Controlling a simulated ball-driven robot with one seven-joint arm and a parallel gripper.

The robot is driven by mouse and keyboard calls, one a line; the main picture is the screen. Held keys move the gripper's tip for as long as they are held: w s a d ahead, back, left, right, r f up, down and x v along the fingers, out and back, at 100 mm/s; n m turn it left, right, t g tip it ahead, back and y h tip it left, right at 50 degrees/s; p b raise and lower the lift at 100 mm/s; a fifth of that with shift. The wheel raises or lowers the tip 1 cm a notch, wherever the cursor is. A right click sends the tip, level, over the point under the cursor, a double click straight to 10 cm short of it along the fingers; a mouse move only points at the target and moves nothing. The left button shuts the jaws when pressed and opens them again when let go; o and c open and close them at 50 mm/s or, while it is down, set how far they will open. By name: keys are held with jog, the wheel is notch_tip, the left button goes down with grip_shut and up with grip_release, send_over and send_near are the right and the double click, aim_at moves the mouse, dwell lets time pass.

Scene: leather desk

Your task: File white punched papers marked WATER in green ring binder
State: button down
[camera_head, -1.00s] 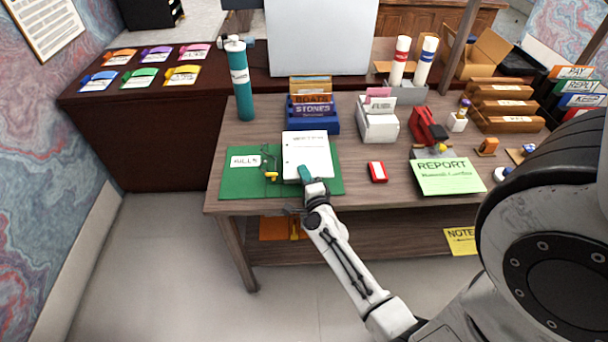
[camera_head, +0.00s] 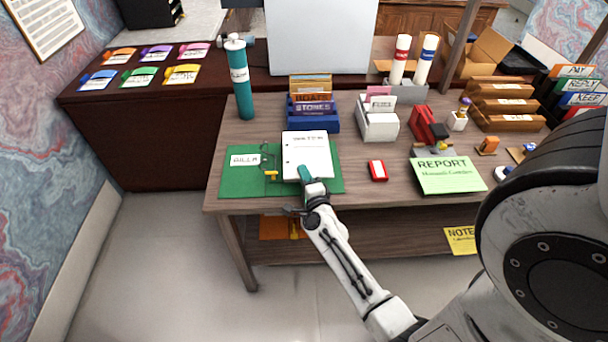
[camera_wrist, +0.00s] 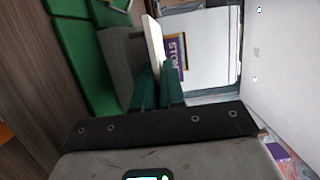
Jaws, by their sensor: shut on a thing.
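White punched papers (camera_head: 306,147) with holes down the left edge show over the right part of the open green ring binder (camera_head: 232,186). Their heading is too blurred to read surely. My gripper (camera_head: 304,170) is shut on their near edge. In the wrist view, its green fingers (camera_wrist: 158,78) pinch a thin white slab (camera_wrist: 154,40) seen edge-on, apparently the papers. The binder's rings (camera_head: 268,157) stand left of the papers, with a yellow piece below them. I cannot tell whether the papers touch the binder. Its right page area is mostly hidden.
A blue holder (camera_head: 313,124) with a STONES card stands behind the binder. A teal cylinder (camera_head: 241,90) is behind left. A red box (camera_head: 377,171) and a green REPORT sheet (camera_head: 447,176) lie to the right. The desk between binder and red box is clear.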

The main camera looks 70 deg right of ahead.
jog(key=shift+f+b, duration=0.7)
jog(key=shift+f, duration=0.1)
jog(key=c, duration=1.1)
grip_release()
jog(key=shift+c, duration=0.2)
jog(key=shift+a+f, duration=0.1)
